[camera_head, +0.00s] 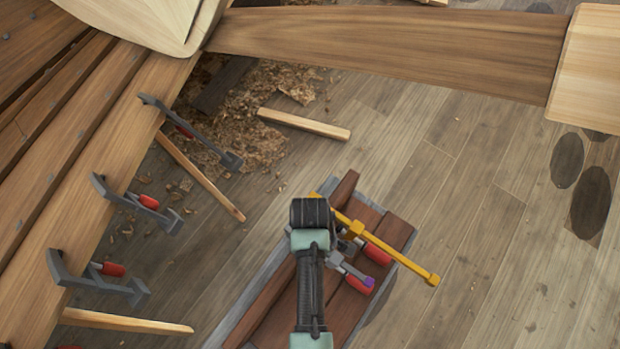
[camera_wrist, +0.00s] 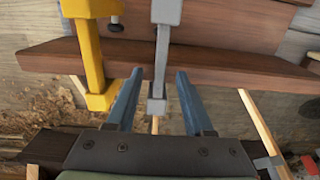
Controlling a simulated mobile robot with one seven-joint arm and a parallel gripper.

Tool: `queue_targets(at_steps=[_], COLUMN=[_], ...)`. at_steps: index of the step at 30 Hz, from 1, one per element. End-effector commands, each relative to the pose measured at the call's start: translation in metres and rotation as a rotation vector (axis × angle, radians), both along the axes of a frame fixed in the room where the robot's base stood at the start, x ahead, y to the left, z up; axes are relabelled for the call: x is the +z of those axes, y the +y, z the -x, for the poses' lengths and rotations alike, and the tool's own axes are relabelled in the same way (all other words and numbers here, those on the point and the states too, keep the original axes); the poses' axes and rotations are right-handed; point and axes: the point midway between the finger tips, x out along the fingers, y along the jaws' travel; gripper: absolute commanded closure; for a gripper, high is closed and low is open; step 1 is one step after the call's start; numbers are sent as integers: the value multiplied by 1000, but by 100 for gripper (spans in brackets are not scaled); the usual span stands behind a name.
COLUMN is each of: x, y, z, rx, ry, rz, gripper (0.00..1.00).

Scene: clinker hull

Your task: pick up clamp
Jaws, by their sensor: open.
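A yellow clamp (camera_head: 405,262) and a grey clamp (camera_head: 345,266) with a purple tip lie on reddish-brown boards on a low stand. In the wrist view, the lower end of the grey clamp (camera_wrist: 158,60) shows between the two blue fingers of my gripper (camera_wrist: 158,80), with a gap on each side. The yellow clamp (camera_wrist: 91,55) is just left of the left finger. My gripper is open and holds nothing. In the head view my arm hides the fingers and part of both clamps.
Several grey clamps with red handles, one of them here (camera_head: 135,200), sit along the planked hull (camera_head: 60,190) at left. The stand's brown boards (camera_head: 395,232) lie under the clamps. Wood shavings (camera_head: 260,110) and loose strips lie behind. The plank floor (camera_head: 480,240) at right is clear.

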Motion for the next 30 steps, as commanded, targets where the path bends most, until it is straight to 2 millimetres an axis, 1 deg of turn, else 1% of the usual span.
queue_targets(at_steps=[1, 3, 10, 11, 15, 17, 18, 19, 20, 30], x=[-7, -11, -12, -12, -12, -12, -12, -12, -12, -12], y=[0, 0, 0, 0, 0, 0, 0, 0, 0, 0], z=[0, 0, 0, 0, 0, 0, 0, 0, 0, 0], rx=[0, 0, 0, 0, 0, 0, 0, 0, 0, 0], ry=[1, 0, -1, -1, -1, -1, -1, -1, -1, 0], rz=[0, 0, 0, 0, 0, 0, 0, 0, 0, 0], gripper=[48, 48, 48, 49, 74, 85, 92, 98, 100, 100])
